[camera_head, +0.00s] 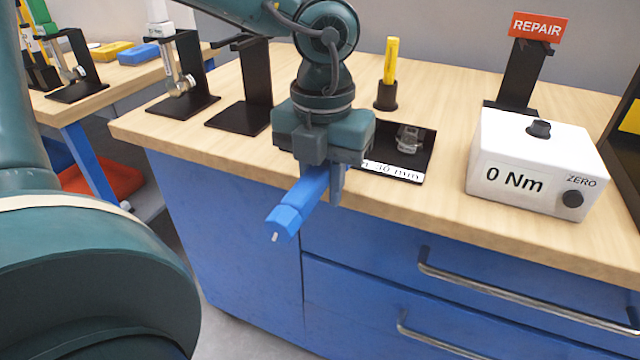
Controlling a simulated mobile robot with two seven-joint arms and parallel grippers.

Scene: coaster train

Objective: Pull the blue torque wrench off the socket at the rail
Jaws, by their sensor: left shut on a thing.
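The blue torque wrench (287,218) points toward me, out past the front edge of the workbench. Its thick blue grip and a small pale tip at the near end show. My left gripper (323,180) points down and is shut on the blue wrench near the bench's front edge. The gripper hides the wrench's far part, so I cannot tell whether its head is on a socket. No rail is recognisable in this view. My right gripper is not in view.
The wooden workbench (450,222) holds an empty black stand (254,85), a stand with a metal-headed tool (181,83), a yellow-handled tool (391,62), a black labelled tray (424,160) and a white box (525,150) reading "0 Nm". Drawer handles (520,297) jut out below.

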